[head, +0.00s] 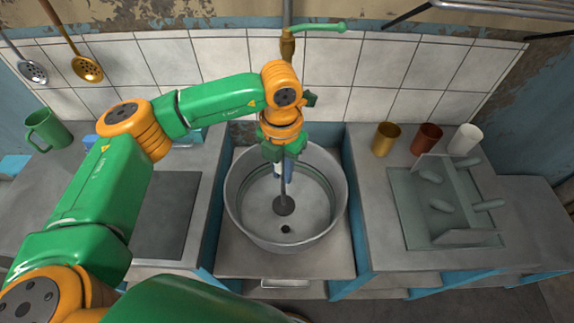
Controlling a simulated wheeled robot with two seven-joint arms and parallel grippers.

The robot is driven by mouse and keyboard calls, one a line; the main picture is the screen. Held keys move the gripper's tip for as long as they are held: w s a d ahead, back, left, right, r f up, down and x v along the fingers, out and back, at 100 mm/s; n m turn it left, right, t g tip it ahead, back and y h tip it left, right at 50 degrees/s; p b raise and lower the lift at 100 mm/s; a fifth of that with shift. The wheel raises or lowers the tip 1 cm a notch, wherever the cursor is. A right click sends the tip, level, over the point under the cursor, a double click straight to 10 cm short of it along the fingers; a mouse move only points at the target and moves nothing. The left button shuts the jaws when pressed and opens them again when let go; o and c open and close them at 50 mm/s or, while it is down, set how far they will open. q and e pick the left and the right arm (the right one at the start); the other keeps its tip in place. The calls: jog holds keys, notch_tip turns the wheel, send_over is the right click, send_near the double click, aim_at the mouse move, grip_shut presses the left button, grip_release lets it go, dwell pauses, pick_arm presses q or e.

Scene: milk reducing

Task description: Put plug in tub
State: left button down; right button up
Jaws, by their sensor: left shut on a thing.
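The tub (240,205) is a round grey metal basin set in the middle of the counter, with a small dark drain hole (286,229) in its floor. The plug (284,206) is a dark grey disc on a thin upright rod. My left gripper (284,172) points down inside the tub's outline and is shut on the plug's rod. The disc hangs below the fingers, just behind the drain hole in the picture. I cannot tell whether it touches the tub floor. The fingers partly hide the rod. My right gripper is not in view.
A brass tap (287,47) with a green handle stands behind the tub. Yellow, red and white cups (386,139) (427,140) (466,140) and a grey rack (408,205) are on the right counter. A green mug (47,129) stands at left. Ladles (87,68) hang on the wall.

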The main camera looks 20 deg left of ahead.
aim_at(286, 204)
pick_arm(q)
jog(key=f+b, duration=0.3)
jog(key=f, duration=0.1)
jog(key=f+b, duration=0.4)
jog(key=f, duration=0.1)
jog(key=f+b, duration=0.4)
jog(key=f, duration=0.1)
jog(key=shift+d+f, duration=0.25)
jog(key=shift+d, duration=0.05)
jog(key=shift+f+b, duration=0.4)
jog(key=shift+f, duration=0.15)
jog(key=shift+f+b, duration=0.45)
jog(key=shift+b, duration=0.45)
dwell(0.5)
jog(key=shift+c, duration=0.4)
grip_release()
